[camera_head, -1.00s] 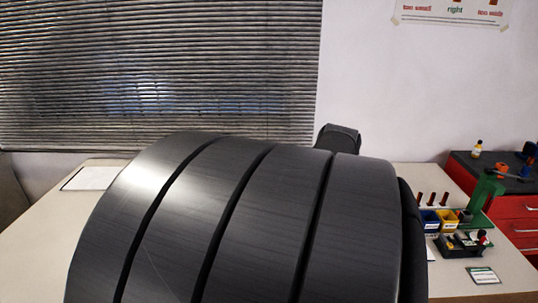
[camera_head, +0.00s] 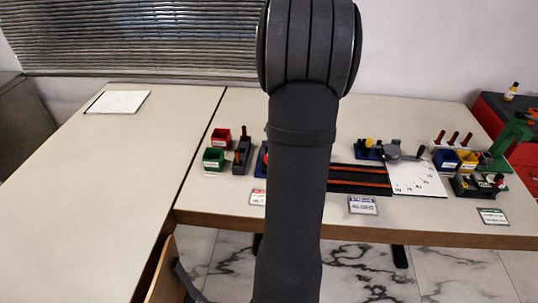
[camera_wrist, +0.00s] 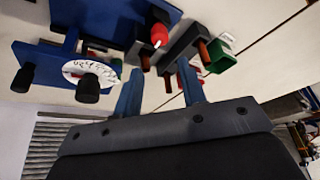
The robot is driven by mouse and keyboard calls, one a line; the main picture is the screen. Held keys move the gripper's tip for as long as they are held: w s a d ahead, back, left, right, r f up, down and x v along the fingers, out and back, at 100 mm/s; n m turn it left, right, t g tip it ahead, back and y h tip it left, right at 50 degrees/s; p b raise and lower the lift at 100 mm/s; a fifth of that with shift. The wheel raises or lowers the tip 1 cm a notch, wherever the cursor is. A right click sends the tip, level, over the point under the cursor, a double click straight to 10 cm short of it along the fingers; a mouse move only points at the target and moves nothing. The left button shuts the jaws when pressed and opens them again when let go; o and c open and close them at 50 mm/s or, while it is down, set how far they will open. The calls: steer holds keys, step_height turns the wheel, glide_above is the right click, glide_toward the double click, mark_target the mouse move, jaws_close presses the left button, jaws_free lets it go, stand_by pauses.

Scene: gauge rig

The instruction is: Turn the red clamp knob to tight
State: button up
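The red clamp knob (camera_wrist: 159,36) has a white mark on it and shows at upper middle in the wrist view, beside a blue plate (camera_wrist: 100,15). In the head view, a sliver of red (camera_head: 267,157) by a blue part (camera_head: 260,165) shows at my arm's left edge; the rest is hidden. My gripper (camera_wrist: 160,68) has two blue fingers set apart with nothing between them. Its fingertips point toward the knob and appear apart from it. A white dial gauge (camera_wrist: 85,70) on a blue stand is left of the fingers. My gripper is hidden in the head view.
A dark grey block (camera_head: 241,160) with brown handles, a green bin (camera_head: 213,160) and a red bin (camera_head: 220,137) stand left of my arm. Dark rails (camera_head: 360,179), a white sheet (camera_head: 418,180) and other bins lie to the right. The left table (camera_head: 90,190) is mostly bare.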

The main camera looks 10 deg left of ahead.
steer(key=x, duration=1.1)
steer(key=shift+f, duration=0.1)
steer(key=c, duration=0.7)
